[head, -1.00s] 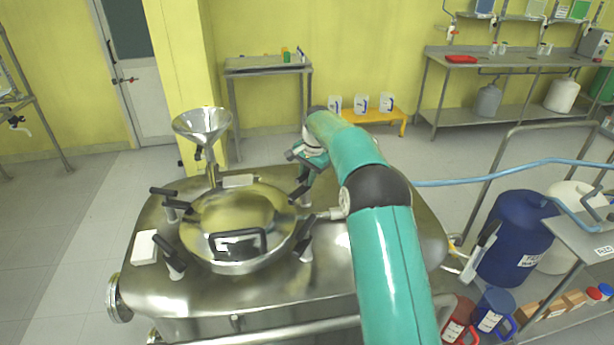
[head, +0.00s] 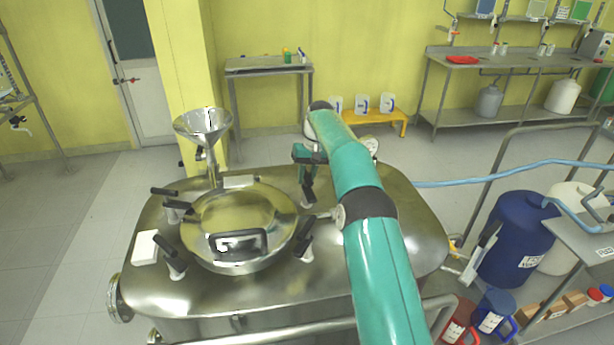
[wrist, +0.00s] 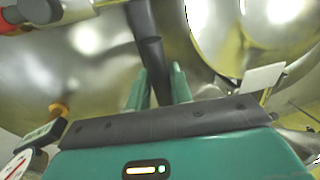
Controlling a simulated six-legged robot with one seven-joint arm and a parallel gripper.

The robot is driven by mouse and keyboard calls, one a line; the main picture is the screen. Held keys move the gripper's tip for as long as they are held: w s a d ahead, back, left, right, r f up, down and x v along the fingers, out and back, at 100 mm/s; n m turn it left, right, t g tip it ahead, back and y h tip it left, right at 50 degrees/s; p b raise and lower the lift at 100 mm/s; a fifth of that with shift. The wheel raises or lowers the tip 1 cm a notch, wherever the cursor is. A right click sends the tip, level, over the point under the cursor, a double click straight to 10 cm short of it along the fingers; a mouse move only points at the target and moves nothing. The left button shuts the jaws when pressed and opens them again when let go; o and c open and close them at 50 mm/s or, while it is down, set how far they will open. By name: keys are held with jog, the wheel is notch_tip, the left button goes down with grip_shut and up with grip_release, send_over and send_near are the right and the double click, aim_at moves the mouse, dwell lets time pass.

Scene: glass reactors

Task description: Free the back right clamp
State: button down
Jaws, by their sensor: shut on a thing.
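The back right clamp (head: 308,193) has a black handle and stands beside the rim of the round steel lid (head: 245,203) on the reactor. My gripper (head: 308,172) reaches down over this clamp from behind. In the wrist view, my gripper's two teal fingers (wrist: 158,76) are shut on the black clamp handle (wrist: 146,25). The handle stands fairly upright in the head view. The clamp's foot is partly hidden, so I cannot tell whether it still presses on the lid.
Other black-handled clamps stand at the back left (head: 178,204), front left (head: 172,260) and front right (head: 304,243) of the lid. A steel funnel (head: 203,124) rises behind the lid. A white block (head: 145,247) lies at left. The reactor top right of my arm is mostly clear.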

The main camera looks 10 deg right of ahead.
jog(key=shift+r+n, duration=0.2)
jog(key=shift+n, duration=1.3)
jog(key=shift+g, duration=0.3)
jog(key=c, duration=1.4)
grip_release()
jog(key=shift+o, duration=0.6)
jog(key=shift+f, duration=0.1)
